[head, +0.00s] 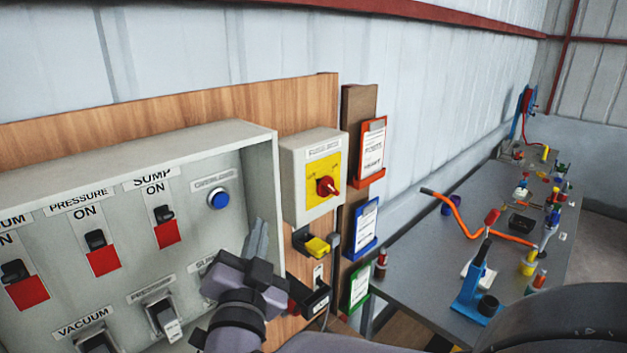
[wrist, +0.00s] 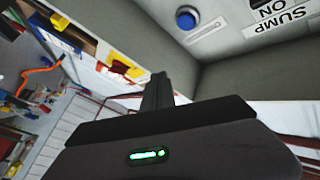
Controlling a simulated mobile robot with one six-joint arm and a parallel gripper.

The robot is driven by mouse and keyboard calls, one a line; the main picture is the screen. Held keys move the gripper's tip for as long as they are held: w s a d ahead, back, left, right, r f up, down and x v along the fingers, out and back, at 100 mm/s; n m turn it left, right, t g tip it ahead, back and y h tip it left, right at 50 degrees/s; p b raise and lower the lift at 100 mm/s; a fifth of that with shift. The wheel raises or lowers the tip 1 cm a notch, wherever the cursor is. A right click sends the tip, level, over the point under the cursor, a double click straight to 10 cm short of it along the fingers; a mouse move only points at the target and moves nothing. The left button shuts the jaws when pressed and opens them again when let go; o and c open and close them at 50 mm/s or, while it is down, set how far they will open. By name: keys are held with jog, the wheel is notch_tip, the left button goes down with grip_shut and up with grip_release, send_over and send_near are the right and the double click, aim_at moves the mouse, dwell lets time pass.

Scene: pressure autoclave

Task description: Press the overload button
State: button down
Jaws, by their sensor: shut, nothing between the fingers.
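The overload button is a round blue button (head: 218,200) on the upper right of the grey control panel (head: 105,170), under a small label too blurred to read. It also shows in the wrist view (wrist: 187,19), at the top, beyond the fingertips. My gripper (head: 262,224) is in front of the panel's right edge, to the right of and slightly below the button in the head view. Its fingers are together and empty. In the wrist view the shut fingers (wrist: 158,78) point up the picture and are apart from the button.
Several black switches on red plates, such as the SUMP switch (head: 165,222), are left of the button. A grey bench (head: 425,265) with tools and bottles stands further right.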

aim_at(221, 200)
jog(key=shift+w+a+f+p, duration=0.1)
jog(key=shift+w+a+p, duration=0.65)
jog(key=shift+w+a, duration=0.9)
jog(key=shift+w+a+p, duration=0.75)
jog(key=shift+w+a, duration=0.65)
jog(key=shift+a, duration=0.4)
jog(key=shift+w+a+b, duration=0.25)
jog(key=shift+a+b, duration=0.1)
jog(key=shift+b, duration=0.15)
jog(key=shift+w+a+b, duration=0.3)
jog(key=shift+b, duration=0.05)
dwell(0.4)
jog(key=shift+s+d+b, duration=0.55)
jog(key=shift+d+b, duration=0.1)
jog(key=shift+b, duration=0.2)
